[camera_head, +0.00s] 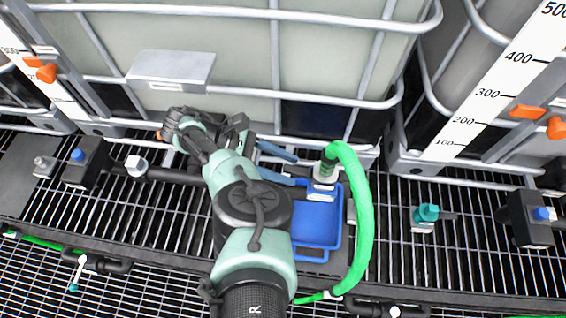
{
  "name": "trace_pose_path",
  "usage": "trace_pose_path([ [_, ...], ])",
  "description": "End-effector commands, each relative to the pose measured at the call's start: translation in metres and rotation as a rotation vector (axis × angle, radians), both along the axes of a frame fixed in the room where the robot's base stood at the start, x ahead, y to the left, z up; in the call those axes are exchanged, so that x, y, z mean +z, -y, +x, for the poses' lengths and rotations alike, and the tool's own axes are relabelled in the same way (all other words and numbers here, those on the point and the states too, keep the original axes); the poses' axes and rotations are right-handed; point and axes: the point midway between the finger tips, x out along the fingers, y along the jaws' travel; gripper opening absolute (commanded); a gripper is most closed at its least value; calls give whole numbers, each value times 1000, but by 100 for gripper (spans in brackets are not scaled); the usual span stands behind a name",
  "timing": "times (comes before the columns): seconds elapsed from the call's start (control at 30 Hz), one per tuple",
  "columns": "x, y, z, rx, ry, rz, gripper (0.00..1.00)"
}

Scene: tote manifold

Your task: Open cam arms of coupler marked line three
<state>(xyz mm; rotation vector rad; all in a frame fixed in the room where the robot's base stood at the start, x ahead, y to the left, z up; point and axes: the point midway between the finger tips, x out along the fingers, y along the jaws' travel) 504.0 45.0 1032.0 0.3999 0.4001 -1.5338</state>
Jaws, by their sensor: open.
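A coupler (325,172) with a grey lower body and dark green ribbed top stands upright at the end of a bright green hose (362,215). A small pale tag (321,196) sits low on its front; its marking is too small to read. I cannot make out the position of its cam arms. My gripper (299,170) reaches in from the left, with two blue fingers apart and their tips just left of the coupler. It is open and nothing shows between the fingers. Whether a finger touches the coupler is unclear. My arm hides the gripper's base in part.
Caged tanks (340,12) stand behind.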

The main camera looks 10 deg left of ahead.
Motion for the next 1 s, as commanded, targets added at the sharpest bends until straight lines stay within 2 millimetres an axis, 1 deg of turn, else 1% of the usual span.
trace_pose_path([
  [0.2,1,-2,0,1,0,0,55],
  [0.33,8,-13,0,2,1,0,55],
  [0.8,46,-88,0,2,3,0,55],
  [1.0,56,-106,1,0,2,-1,55],
])
